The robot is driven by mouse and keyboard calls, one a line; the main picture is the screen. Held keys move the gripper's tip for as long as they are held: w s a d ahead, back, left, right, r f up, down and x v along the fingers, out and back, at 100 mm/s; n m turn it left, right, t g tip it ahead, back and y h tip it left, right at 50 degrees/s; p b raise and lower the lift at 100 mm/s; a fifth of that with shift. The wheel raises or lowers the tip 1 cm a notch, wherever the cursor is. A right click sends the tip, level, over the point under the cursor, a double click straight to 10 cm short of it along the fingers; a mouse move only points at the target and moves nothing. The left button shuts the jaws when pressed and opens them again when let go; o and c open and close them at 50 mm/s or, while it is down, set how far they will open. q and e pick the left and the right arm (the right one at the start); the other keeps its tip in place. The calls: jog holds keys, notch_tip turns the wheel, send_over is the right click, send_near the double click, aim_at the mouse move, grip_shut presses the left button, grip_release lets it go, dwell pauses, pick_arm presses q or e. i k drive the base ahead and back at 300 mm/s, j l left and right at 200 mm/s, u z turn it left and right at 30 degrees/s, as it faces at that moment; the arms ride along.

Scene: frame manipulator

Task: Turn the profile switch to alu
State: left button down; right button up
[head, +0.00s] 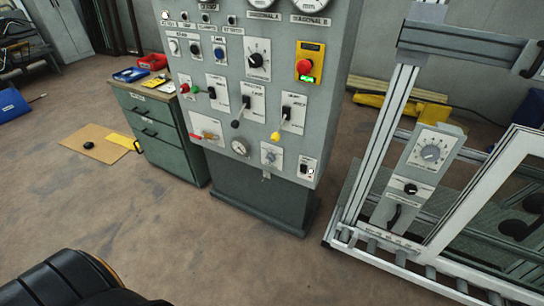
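A grey control cabinet (226,135) stands in the middle of the head view, its front covered with switches, levers and dials. It has a large black rotary knob on a white plate (257,60) at upper middle and a small rotary switch (271,156) low down. On the frame machine at right, a grey panel carries a round dial (431,152) and a black knob (410,189). The labels are too small to read, so I cannot tell which is the profile switch or its setting. Neither gripper's fingers are in view.
A red emergency button (304,66) on yellow and several levers share the cabinet front. A green drawer unit (160,130) stands left of it. The aluminium frame machine (377,150) stands at right. The floor in front (215,250) is clear. A black rounded part of mine shows at bottom left.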

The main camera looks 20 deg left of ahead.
aim_at(270, 158)
jog(key=u, duration=1.55)
jog(key=i+j, duration=0.35)
jog(key=j, duration=0.1)
